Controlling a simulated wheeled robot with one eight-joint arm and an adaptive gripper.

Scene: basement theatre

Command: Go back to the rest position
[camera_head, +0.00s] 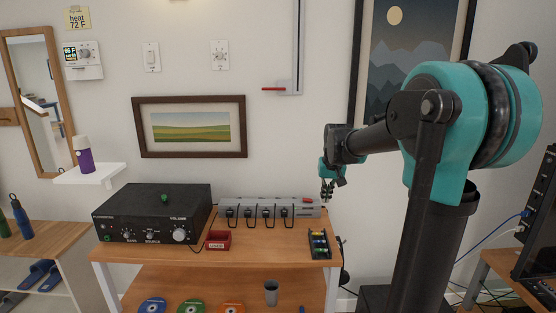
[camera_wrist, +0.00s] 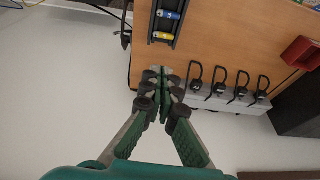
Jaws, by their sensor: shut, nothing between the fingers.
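My gripper (camera_head: 327,192) is shut and empty, with its fingers pointing down by the right end of the wooden table (camera_head: 270,250). In the wrist view its green and dark fingertips (camera_wrist: 162,74) meet over the table's edge, between the battery tray and the grey power strip. My teal and black arm reaches in from the right in the head view.
On the table are a black amplifier (camera_head: 150,212), a grey power strip (camera_head: 268,208) with several black plugs, a red bin (camera_head: 218,240) and a black tray (camera_head: 328,254) holding batteries. A wall shelf (camera_head: 90,174) bears a purple bottle (camera_head: 84,158). A dark-framed picture (camera_head: 190,127) hangs behind.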

